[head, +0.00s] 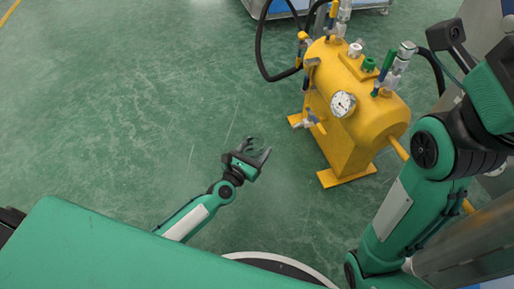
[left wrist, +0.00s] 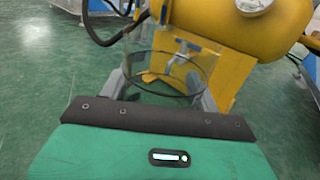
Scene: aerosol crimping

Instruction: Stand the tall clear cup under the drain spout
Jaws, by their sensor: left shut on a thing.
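The tall clear cup (left wrist: 168,93) is see-through and sits between the two fingers of my left gripper (left wrist: 163,92) in the left wrist view. In the head view my left gripper (head: 259,152) is shut on the cup, whose clear wall is hard to make out there. It is off to the left of the yellow tank (head: 345,115) and apart from it. A small drain spout with a valve (head: 306,121) sticks out low on the tank's left front. In the left wrist view the spout (left wrist: 178,68) shows through the cup. My right gripper does not show.
The tank stands on yellow feet (head: 347,172) and carries a round gauge (head: 343,104) and valves on top. A black hose (head: 262,60) loops at its back left. My right arm (head: 400,205) is at the right. The green floor (head: 130,100) at left is clear.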

